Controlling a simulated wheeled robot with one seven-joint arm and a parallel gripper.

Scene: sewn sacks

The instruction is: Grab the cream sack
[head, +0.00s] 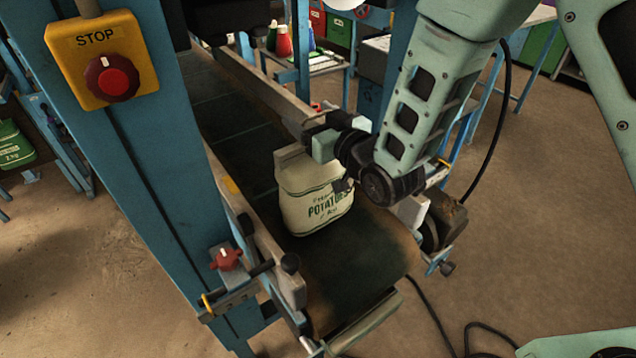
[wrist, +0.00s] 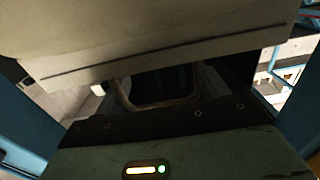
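The cream sack (head: 312,208), with green "POTATOES" lettering, stands upright on the dark conveyor belt. My gripper (head: 334,165) is at its upper right side in the head view, with one pale block near the sack's top and a darker part lower down by its front. In the wrist view the sack's pale cloth (wrist: 150,35) with a dark seam line fills the top, very near the camera. The gripper looks open; contact with the sack cannot be made out.
The conveyor belt (head: 350,257) runs away to the back, between side rails. A blue post with a yellow stop box (head: 101,60) stands at the left. A motor (head: 440,220) sits beside the belt's right side. The belt's near end is clear.

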